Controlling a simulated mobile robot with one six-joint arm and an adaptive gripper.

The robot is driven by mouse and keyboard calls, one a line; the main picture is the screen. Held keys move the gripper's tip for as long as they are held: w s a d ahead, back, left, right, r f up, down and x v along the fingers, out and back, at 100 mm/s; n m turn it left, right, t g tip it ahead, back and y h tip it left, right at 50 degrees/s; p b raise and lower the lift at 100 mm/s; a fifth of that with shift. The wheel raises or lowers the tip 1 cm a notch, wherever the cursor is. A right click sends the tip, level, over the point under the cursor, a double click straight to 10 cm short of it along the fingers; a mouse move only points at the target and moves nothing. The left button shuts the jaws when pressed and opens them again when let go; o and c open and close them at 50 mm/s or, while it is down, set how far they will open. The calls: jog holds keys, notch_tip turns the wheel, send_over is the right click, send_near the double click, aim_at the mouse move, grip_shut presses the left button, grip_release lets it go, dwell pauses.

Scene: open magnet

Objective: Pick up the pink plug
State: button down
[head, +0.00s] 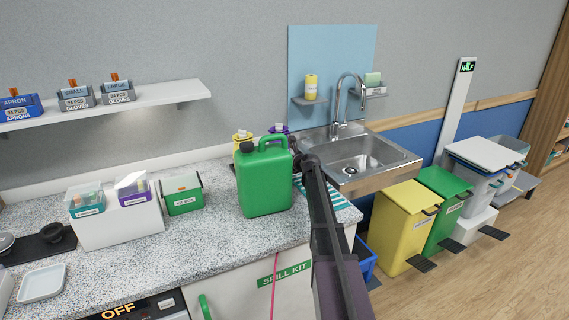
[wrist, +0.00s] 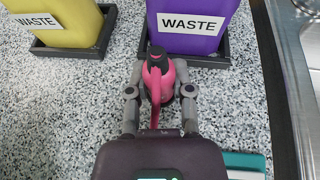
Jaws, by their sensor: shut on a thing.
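The pink plug (wrist: 158,75), with a dark end, stands out in the wrist view between the two grey fingers of my gripper (wrist: 159,92). The fingers are shut on it from both sides. A pink cord (wrist: 155,118) runs from the plug back toward my gripper's body. In the head view my gripper (head: 300,158) is above the counter at the right of the green jerrycan, mostly hidden by my arm. The plug is hidden there. A thin pink line (head: 273,285) hangs down the cabinet front.
Purple (wrist: 187,28) and yellow (wrist: 55,22) waste containers stand in dark trays just ahead of the plug. The green jerrycan (head: 264,182) is close to my arm. A steel sink (head: 362,157) lies to the right. Speckled counter is clear left of the plug.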

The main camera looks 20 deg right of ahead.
jog(key=shift+r, duration=0.1)
notch_tip(320, 180, up, 3)
jog(key=p, duration=0.3)
jog(key=shift+r, duration=0.2)
jog(key=s, duration=0.5)
jog(key=s+r+p, duration=0.1)
jog(key=s, duration=0.4)
jog(key=s+p, duration=0.1)
jog(key=s, duration=0.5)
jog(key=shift+d+r, duration=0.2)
jog(key=shift+d, duration=0.05)
jog(key=shift+r, duration=0.1)
